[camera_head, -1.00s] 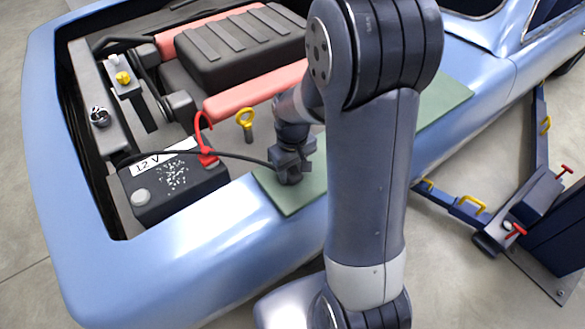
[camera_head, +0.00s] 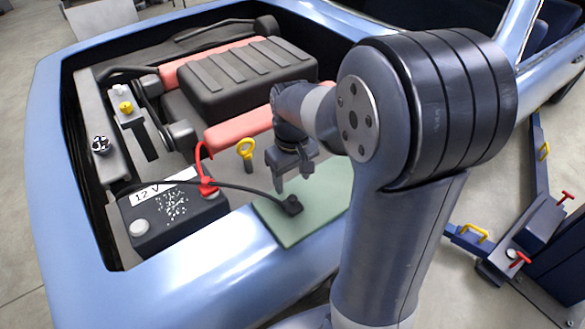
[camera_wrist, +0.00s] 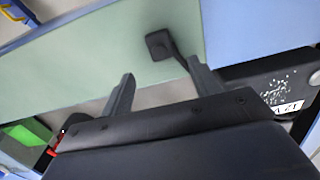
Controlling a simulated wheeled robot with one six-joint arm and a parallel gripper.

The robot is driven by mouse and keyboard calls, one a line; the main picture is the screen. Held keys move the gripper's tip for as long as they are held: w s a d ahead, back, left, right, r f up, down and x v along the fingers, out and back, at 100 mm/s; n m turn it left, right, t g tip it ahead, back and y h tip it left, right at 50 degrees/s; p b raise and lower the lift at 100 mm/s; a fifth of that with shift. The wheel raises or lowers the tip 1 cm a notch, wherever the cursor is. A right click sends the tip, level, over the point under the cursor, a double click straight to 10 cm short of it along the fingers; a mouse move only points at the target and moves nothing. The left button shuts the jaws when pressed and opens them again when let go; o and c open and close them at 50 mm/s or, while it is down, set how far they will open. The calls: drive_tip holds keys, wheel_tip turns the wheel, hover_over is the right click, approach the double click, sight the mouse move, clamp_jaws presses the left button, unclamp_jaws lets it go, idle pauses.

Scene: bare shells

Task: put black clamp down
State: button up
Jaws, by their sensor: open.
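The black clamp (camera_head: 291,205) lies on the green mat (camera_head: 308,226) on the car's fender, with its black cable running left toward the battery. My gripper (camera_head: 293,180) is open and empty, above the mat and just behind the clamp, apart from it. In the wrist view the clamp (camera_wrist: 160,44) rests on the mat (camera_wrist: 90,55), beyond the fingertips of my open gripper (camera_wrist: 160,80). The cable runs from the clamp behind the right finger.
The 12 V battery (camera_head: 172,210) carries a red clamp (camera_head: 207,187) at its back right corner. A yellow-ringed dipstick (camera_head: 246,150) stands close left of my gripper. The engine cover (camera_head: 240,72) lies behind. The fender front (camera_head: 200,270) is clear.

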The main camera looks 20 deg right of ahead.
sight(292, 197)
drive_tip(key=shift+r, duration=1.55)
drive_tip(key=shift+f, duration=0.15)
wheel_tip(292, 197, down, 13)
drive_tip(key=shift+r, duration=0.2)
wheel_tip(292, 197, up, 2)
drive_tip(key=shift+r, duration=0.75)
drive_tip(key=shift+f, duration=0.1)
